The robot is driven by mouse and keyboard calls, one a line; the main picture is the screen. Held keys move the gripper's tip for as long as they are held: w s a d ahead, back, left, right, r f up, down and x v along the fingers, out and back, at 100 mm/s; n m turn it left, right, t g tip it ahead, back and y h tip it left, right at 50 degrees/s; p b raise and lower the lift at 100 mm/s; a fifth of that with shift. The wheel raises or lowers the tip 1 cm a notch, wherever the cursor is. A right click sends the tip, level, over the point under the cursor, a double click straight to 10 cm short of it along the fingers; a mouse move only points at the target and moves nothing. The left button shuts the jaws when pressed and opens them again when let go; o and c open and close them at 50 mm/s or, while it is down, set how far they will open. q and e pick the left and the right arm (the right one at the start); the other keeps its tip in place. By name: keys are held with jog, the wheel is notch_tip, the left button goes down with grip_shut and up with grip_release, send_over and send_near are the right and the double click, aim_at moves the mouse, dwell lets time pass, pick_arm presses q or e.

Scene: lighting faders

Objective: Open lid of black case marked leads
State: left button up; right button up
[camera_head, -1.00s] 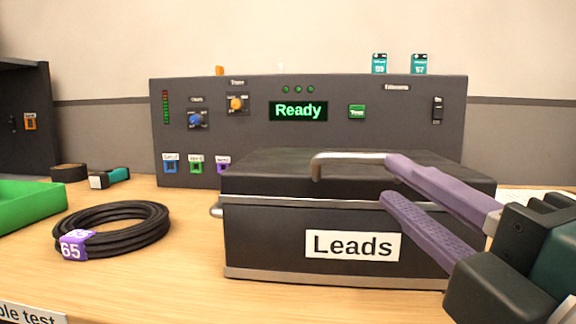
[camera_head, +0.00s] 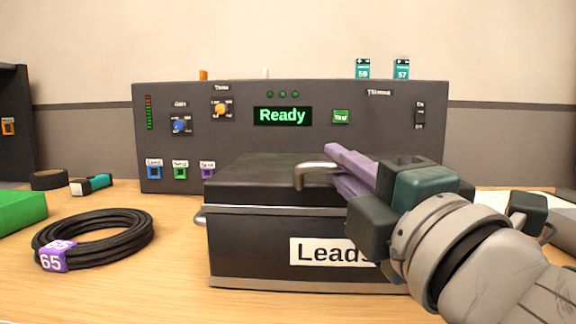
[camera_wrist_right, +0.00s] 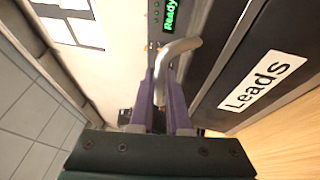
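The black case (camera_head: 240,250) marked Leads stands on the wooden bench, and its lid (camera_head: 240,178) lies closed on it. The right arm covers the case's right side and part of the label. My left gripper is not in view.
A dark panel (camera_head: 270,155) with a green Ready display stands right behind the case. A coiled black cable (camera_head: 120,235) tagged 65 lies left of the case, with a green tray (camera_head: 20,212) farther left. Bench space between coil and case is clear.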

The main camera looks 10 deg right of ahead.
grip_shut()
dwell(0.9)
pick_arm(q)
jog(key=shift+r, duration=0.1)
